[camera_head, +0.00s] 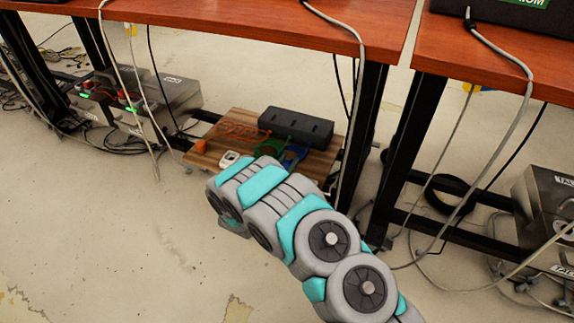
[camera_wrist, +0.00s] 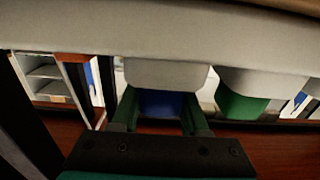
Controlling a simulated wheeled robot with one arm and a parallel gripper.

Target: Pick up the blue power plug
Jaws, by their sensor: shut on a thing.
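The blue power plug (camera_wrist: 160,103) sits between the two dark fingers of my gripper (camera_wrist: 160,118) in the wrist view, and the gripper is shut on it. A pale grey block covers the plug's far end there. In the head view, the blue plug (camera_head: 294,155) shows as a small blue patch in front of the dark power strip (camera_head: 296,127), just beyond my arm. My gripper is hidden behind my arm in that view. I cannot tell whether the plug touches the board or strip.
A green plug (camera_wrist: 243,106) is close to the right of my gripper. The wooden board (camera_head: 318,168) under the desk also bears a white plug (camera_head: 230,158) and an orange plug (camera_head: 200,146). Desk legs (camera_head: 366,130) and hanging cables stand nearby. Open floor lies at left front.

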